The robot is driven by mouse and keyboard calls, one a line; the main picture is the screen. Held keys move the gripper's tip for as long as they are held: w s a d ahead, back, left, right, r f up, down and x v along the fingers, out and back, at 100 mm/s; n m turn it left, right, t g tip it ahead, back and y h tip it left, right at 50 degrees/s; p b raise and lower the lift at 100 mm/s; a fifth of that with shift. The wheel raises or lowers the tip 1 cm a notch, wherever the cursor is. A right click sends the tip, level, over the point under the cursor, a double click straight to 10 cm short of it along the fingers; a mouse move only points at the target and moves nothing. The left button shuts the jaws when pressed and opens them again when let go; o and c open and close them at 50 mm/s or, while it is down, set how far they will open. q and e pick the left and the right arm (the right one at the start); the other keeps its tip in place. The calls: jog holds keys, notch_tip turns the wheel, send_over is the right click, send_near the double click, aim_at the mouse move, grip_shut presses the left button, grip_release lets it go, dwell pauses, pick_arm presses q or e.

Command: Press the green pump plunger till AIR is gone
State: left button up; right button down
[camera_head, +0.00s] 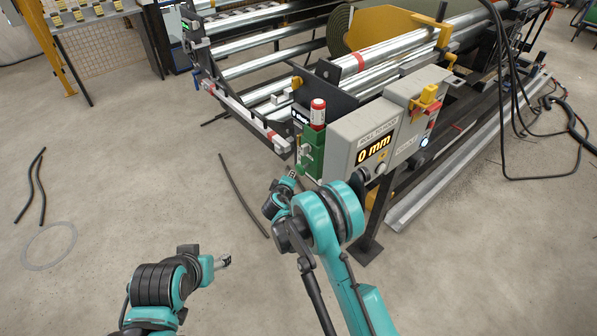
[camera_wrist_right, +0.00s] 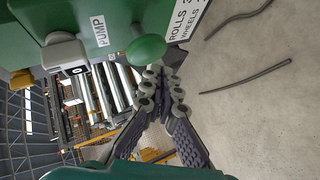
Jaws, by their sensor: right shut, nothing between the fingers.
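The green pump box (camera_head: 312,152) stands at the left end of the grey control box. In the right wrist view the box (camera_wrist_right: 125,12) carries a PUMP label (camera_wrist_right: 98,30) and a round green plunger knob (camera_wrist_right: 147,48). My right gripper (camera_wrist_right: 162,80) is shut and empty, its fingertips close beside the knob's edge; I cannot tell whether they touch. In the head view this gripper (camera_head: 291,175) is just below and left of the pump box. A small dark display (camera_head: 298,117) is too small to read. My left gripper (camera_head: 223,262) is low over bare floor, its fingers unclear.
The grey control box (camera_head: 350,138) reads 0 mm and has a yellow handle (camera_head: 427,96). A red-and-white cylinder (camera_head: 318,113) stands above the pump box. The roller machine (camera_head: 270,70) lies behind.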

jog(key=s+a, duration=0.1)
jog(key=a, duration=0.1)
jog(key=s+a, duration=0.2)
dwell(0.3)
dwell(0.6)
